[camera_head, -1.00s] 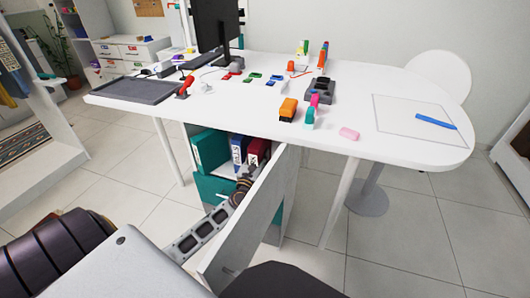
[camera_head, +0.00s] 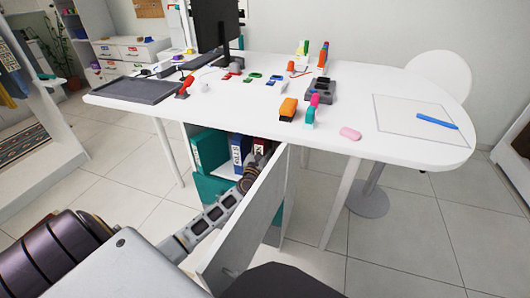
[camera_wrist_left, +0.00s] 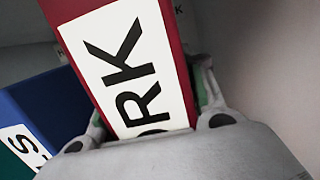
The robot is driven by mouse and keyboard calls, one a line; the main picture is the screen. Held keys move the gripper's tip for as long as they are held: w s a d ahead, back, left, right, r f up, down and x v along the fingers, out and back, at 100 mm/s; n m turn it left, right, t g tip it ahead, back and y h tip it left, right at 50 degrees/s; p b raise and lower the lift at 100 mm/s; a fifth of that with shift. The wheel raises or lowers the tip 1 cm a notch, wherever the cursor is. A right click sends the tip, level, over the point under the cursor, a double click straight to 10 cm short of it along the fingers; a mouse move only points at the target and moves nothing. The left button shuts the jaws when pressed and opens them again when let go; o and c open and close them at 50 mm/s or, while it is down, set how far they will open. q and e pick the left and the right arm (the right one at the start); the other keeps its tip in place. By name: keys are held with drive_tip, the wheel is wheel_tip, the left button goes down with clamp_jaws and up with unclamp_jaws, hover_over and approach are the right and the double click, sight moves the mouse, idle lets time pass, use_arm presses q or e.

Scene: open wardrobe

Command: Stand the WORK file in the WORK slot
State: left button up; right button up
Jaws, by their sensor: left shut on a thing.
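The WORK file (camera_wrist_left: 165,55) is red with a white label; the letters "RK" and part of an "O" show large and tilted in the left wrist view. My left gripper (camera_wrist_left: 155,128) is shut on it, one finger at each side. In the head view the red file (camera_head: 259,144) is inside the open cabinet under the desk, largely hidden by my left gripper (camera_head: 256,160). A blue file (camera_head: 237,152) and a teal file (camera_head: 211,149) stand to its left. The WORK slot's own label cannot be made out, and the file's lower end is hidden.
The cabinet's open door (camera_head: 243,220) stands close along the right of my left arm. The white desk top (camera_head: 230,105) lies just above the cabinet opening. In the left wrist view the blue file (camera_wrist_left: 50,105) is close on the left and a grey wall (camera_wrist_left: 250,60) is on the right.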

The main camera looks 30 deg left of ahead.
use_arm(q)
drive_tip(key=shift+w+r, duration=0.1)
drive_tip(key=shift+w+a+f+b, duration=0.1)
drive_tip(key=shift+w+f+b, duration=0.1)
drive_tip(key=shift+f+b, duration=0.3)
drive_tip(key=shift+w+a+f+b, duration=0.1)
drive_tip(key=shift+w+f+b, duration=0.1)
drive_tip(key=shift+f, duration=0.45)
drive_tip(key=shift+f+b, duration=0.3)
drive_tip(key=shift+f, duration=0.3)
use_arm(e)
drive_tip(key=shift+w+a+r+t, duration=0.1)
drive_tip(key=shift+r+t, duration=0.05)
drive_tip(key=shift+r, duration=0.5)
drive_tip(key=shift+a+r+t, duration=0.1)
drive_tip(key=shift+r+t, duration=0.05)
drive_tip(key=shift+r, duration=0.45)
use_arm(q)
drive_tip(key=shift+f, duration=0.15)
use_arm(e)
drive_tip(key=shift+f, duration=0.1)
use_arm(q)
drive_tip(key=o, duration=1.2)
drive_tip(key=shift+d, duration=0.1)
drive_tip(key=shift+o, duration=0.2)
use_arm(e)
drive_tip(key=shift+r, duration=0.3)
drive_tip(key=shift+f, duration=0.1)
